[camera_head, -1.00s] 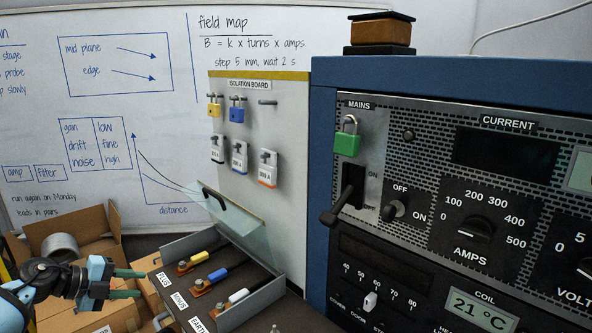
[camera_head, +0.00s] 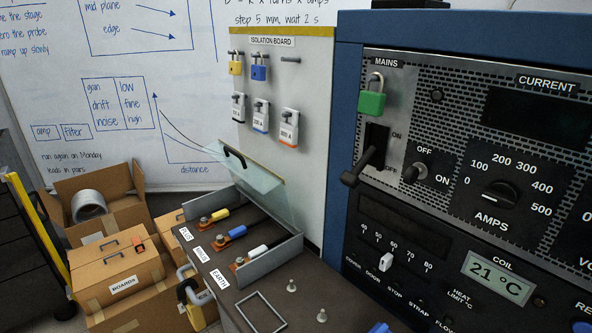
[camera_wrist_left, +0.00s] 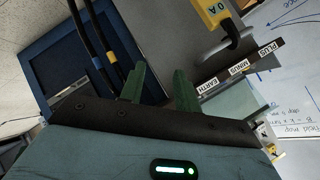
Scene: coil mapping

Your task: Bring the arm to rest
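My left gripper (camera_wrist_left: 160,84) shows in the left wrist view, with its two green fingers apart and nothing between them. It is out of the head view. In the wrist view the row of PLUS, MINUS and EARTH labels (camera_wrist_left: 238,66) lies to the right of the fingers. A yellow piece marked 0 A (camera_wrist_left: 213,13) is at the top of that view, apart from the fingers. My right gripper is in neither view.
The terminal box (camera_head: 275,256) stands with its clear lid (camera_head: 262,187) raised. The blue cabinet (camera_head: 342,130) is at the right, with a green padlock (camera_head: 372,102) at MAINS. Cardboard boxes (camera_head: 120,285) and a yellow rail (camera_head: 38,232) are at lower left.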

